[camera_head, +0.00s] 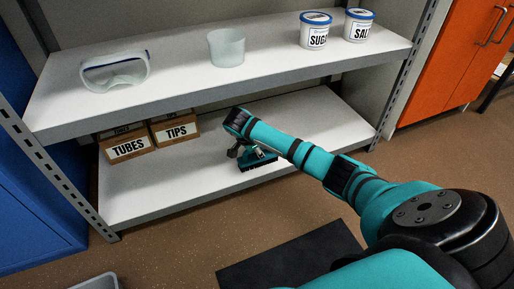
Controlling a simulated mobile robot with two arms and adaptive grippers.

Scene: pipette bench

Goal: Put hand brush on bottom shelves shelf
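The hand brush (259,160), teal with dark bristles pointing down, is at the white bottom shelf (157,190), near its middle. My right arm reaches in from the right and partly covers the brush. My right gripper (238,150) is dark and small, right beside the brush at its left end. I cannot tell whether its fingers are closed on the brush, or whether the bristles touch the shelf. My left gripper is not in view.
Boxes labelled TUBES (128,148) and TIPS (175,132) stand on the bottom shelf's left. The upper shelf (180,75) holds goggles (116,73), a translucent beaker (226,48) and SUGAR (315,33) and SALT (358,27) tubs. A dark mat (290,262) lies on the floor.

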